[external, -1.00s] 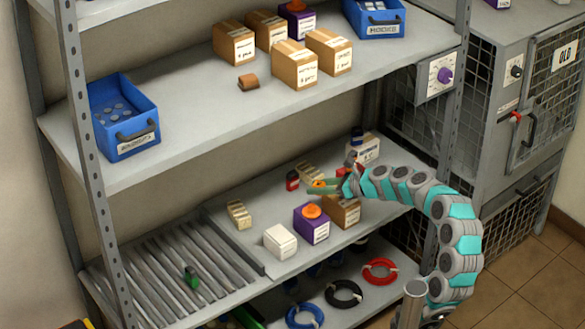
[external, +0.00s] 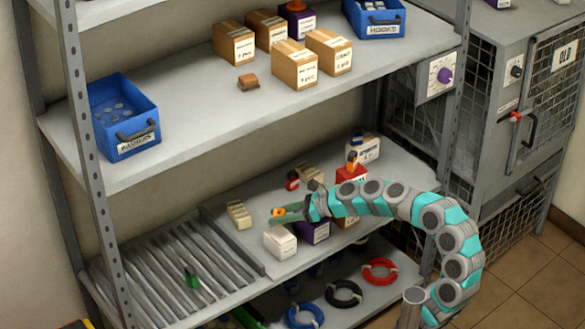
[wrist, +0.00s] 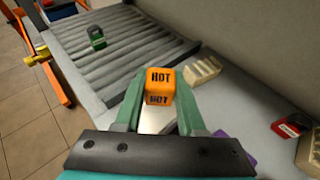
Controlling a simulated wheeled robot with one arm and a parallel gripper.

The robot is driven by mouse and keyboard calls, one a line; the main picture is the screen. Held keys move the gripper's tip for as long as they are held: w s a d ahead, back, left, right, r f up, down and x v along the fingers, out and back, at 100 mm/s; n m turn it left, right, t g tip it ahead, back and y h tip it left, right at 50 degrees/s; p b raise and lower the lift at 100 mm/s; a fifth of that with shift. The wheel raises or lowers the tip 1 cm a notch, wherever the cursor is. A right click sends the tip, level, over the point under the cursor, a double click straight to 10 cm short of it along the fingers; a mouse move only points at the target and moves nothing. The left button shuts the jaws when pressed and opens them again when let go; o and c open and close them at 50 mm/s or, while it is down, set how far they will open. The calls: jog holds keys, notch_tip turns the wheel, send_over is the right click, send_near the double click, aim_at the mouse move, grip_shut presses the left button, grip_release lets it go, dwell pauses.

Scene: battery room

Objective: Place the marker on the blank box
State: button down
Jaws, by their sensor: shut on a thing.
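The marker (external: 279,212) is a small orange block; in the wrist view it reads HOT (wrist: 159,80). My gripper (external: 286,212) is shut on it, with green fingers on either side of the block in the wrist view (wrist: 160,98). The blank box (external: 280,242) is a plain white box without a visible label, standing on the lower shelf. In the external view the marker is held above the shelf, just above and behind the blank box in the picture, apart from it. A pale surface shows between the fingers below the marker.
A purple box (external: 317,231) stands right of the blank box, partly hidden by my arm. Cream blocks (external: 239,214), a small red item (external: 292,180) and a red box (external: 351,174) stand nearby. A roller track (external: 165,268) lies left. The upper shelf (external: 190,135) hangs above.

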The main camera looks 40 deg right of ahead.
aim_at(280, 234)
jog(key=shift+f+b, duration=0.6)
jog(key=shift+f, duration=1.65)
jog(key=shift+f, duration=0.15)
jog(key=c, duration=0.5)
grip_release()
jog(key=shift+r, duration=0.2)
jog(key=shift+s+d+r, duration=0.15)
jog(key=shift+s+d, duration=0.05)
jog(key=shift+d, duration=0.1)
jog(key=p+v, duration=0.2)
jog(key=v, duration=0.9)
jog(key=shift+s, duration=0.1)
